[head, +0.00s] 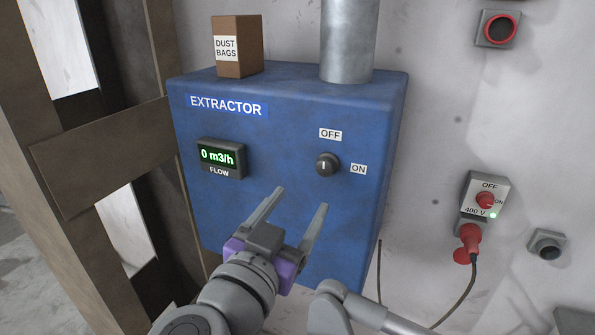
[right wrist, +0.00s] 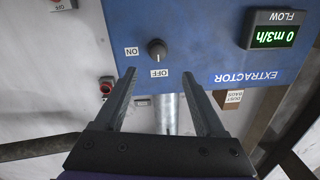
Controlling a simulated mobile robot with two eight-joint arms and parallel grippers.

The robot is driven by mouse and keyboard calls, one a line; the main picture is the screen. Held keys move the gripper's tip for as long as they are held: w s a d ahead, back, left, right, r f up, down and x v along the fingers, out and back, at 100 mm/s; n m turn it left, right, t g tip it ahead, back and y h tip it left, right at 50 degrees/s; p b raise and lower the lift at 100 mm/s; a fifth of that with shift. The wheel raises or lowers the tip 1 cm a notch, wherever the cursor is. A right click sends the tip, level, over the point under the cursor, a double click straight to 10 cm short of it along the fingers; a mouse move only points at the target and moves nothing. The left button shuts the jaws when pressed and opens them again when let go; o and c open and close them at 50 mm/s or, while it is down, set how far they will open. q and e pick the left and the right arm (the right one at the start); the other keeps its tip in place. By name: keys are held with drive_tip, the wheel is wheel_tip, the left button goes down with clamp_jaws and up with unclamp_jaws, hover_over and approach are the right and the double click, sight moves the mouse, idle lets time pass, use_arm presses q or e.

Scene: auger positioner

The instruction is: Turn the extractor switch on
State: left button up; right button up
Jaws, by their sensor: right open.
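The extractor switch (head: 327,164) is a dark round knob on the front of the blue extractor box (head: 220,210). OFF is printed above it and ON to its right; its white mark points up toward OFF. My right gripper (head: 297,199) is open and empty, below and left of the knob in the head view. In the right wrist view, which is upside down, the knob (right wrist: 157,49) lies ahead of the open fingers (right wrist: 156,80), apart from them. The flow display (head: 217,156) reads 0 m3/h. My left gripper is not in view.
A dust bags box (head: 238,46) and a metal pipe (head: 347,40) stand on top of the extractor. A 400 V outlet (head: 484,196) with a red plug and cable is on the wall at right. Wooden beams (head: 100,150) stand at left.

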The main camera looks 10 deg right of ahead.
sight(324, 170)
drive_tip(key=p+x, duration=0.1)
drive_tip(key=x, duration=1)
drive_tip(key=shift+s+d, duration=0.1)
drive_tip(key=shift+s, duration=0.05)
clamp_jaws()
